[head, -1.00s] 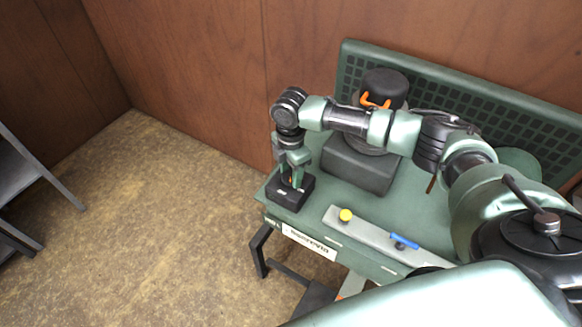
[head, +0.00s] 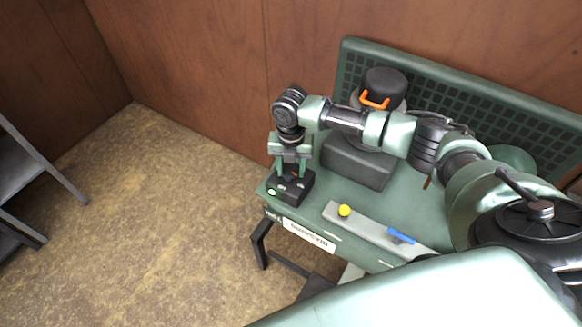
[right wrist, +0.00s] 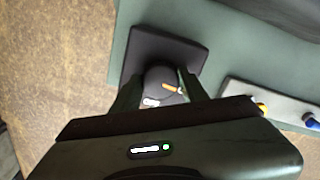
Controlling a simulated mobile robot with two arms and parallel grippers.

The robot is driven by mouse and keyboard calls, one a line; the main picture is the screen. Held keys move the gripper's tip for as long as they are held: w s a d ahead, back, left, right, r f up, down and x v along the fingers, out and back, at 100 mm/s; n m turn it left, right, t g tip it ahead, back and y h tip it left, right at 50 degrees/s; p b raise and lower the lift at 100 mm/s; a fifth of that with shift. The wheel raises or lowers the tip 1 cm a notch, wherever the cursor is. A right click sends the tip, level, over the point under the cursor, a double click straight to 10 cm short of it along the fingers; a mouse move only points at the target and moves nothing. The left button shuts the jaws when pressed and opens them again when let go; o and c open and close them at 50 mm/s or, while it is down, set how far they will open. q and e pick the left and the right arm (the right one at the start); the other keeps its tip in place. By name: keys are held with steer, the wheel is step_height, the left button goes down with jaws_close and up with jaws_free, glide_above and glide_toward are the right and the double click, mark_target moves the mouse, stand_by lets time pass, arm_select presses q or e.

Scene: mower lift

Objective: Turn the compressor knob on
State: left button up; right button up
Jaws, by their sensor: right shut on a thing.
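The compressor knob is a dark round knob (right wrist: 160,80) with an orange mark, on a black square box (head: 298,192) at the left front corner of the green bench. The box's base also shows in the right wrist view (right wrist: 165,45). My right gripper (head: 292,173) points down over the box and is shut on the knob, with one finger on each side in the right wrist view (right wrist: 158,82). In the head view the fingers mostly hide the knob. A small green light (head: 271,192) shows on the box's left side. My left gripper is not in view.
The green bench (head: 325,201) has a pegboard (head: 455,100) behind it. A grey block with a black-topped cylinder and orange handle (head: 375,98) stands behind my forearm. A front strip carries a yellow knob (head: 344,210) and a blue lever (head: 401,236). Shelves stand far left.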

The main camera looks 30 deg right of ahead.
mark_target(290, 171)
steer(key=shift+n, duration=0.6)
steer(key=o, duration=1.4)
step_height(290, 171, up, 7)
steer(key=shift+a+f+b, duration=0.1)
steer(key=shift+b, duration=0.8)
steer(key=shift+r, duration=0.55)
